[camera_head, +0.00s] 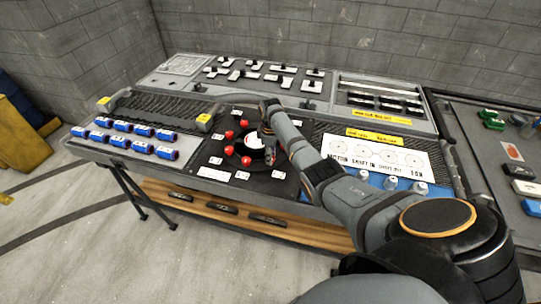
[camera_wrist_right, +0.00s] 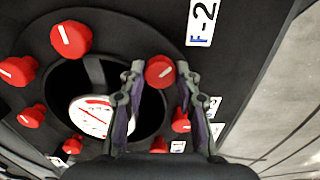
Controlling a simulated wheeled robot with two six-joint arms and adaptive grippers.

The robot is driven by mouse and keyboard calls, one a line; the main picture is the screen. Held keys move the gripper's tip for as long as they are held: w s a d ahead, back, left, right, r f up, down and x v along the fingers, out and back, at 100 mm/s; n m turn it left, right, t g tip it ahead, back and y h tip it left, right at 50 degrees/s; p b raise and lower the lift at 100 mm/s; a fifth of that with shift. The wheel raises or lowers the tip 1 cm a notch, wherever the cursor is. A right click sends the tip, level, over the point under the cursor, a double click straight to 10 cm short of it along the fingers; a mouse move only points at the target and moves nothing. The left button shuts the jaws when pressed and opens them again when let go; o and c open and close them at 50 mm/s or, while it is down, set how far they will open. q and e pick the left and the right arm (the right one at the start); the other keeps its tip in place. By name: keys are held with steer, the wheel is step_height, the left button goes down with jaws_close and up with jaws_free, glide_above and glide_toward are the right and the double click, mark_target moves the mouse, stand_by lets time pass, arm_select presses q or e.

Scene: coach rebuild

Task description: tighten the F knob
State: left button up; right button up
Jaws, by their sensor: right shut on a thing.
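Several red knobs ring a dark round opening with a white, red-marked disc (camera_wrist_right: 92,115) inside. The red knob (camera_wrist_right: 160,72) closest to the "F-2" label (camera_wrist_right: 202,22) has a white line on its face. My right gripper (camera_wrist_right: 160,78) has one finger on each side of this knob and is shut on it. In the head view my right gripper (camera_head: 268,140) reaches down to the right side of the knob ring, and the held knob is hidden there. Another red knob (camera_wrist_right: 70,38) sits apart, upper left of the fingers. My left gripper is not in view.
In the head view several blue cylinders (camera_head: 165,153) lie in rows at the left of the bench. A white diagram sheet (camera_head: 372,155) lies right of the knob panel, partly behind my arm. A second bench (camera_head: 478,160) stands at the right.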

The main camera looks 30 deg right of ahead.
steer(key=m+p, duration=0.2)
steer(key=m, duration=0.1)
steer(key=shift+r, duration=0.15)
steer(key=m+p, duration=0.2)
steer(key=m, duration=0.3)
steer(key=m+p, duration=0.1)
steer(key=m, duration=0.8)
steer(key=shift+m+p, duration=0.35)
steer(key=shift+m, duration=0.05)
stand_by(0.4)
steer(key=o, duration=1.1)
steer(key=shift+o, duration=0.2)
